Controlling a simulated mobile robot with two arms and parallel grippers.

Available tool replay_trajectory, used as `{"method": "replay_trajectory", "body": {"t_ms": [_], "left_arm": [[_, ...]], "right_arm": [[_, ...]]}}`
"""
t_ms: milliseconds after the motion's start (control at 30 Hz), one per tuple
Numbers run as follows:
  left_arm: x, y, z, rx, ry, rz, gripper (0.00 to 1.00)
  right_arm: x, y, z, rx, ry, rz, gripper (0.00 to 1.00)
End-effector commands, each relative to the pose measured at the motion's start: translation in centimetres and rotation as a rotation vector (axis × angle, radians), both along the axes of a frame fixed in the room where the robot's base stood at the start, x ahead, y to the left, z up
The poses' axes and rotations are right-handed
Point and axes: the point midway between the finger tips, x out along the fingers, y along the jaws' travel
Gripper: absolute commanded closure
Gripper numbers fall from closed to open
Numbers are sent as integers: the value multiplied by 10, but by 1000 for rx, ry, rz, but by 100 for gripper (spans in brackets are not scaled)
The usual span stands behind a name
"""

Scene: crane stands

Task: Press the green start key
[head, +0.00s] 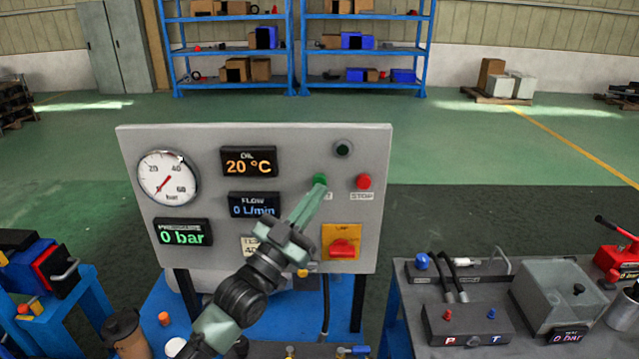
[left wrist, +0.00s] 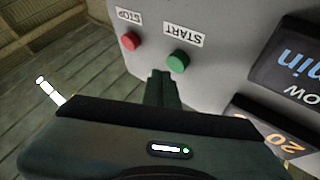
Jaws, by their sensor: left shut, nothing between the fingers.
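The green start key (head: 320,179) is a round button on the grey control panel (head: 290,145), left of the red stop key (head: 364,181). My left gripper (head: 319,190) is shut and empty, its fingertips just below the start key in the head view and covering part of its label. I cannot tell whether the fingertips touch the key. My right gripper is not in view.
A bench with hydraulic parts (head: 470,320) stands at right. Blue shelves (head: 366,50) stand far behind.

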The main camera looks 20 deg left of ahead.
Motion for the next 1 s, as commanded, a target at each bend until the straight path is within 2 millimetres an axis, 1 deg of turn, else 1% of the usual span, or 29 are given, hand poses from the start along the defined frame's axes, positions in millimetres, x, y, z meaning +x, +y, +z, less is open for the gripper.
{"method": "replay_trajectory", "body": {"t_ms": [300,1000], "left_arm": [[8,2,0,0,0,0,100],[12,3,0,1,-1,-1,100]], "right_arm": [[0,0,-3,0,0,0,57],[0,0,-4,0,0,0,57]]}}
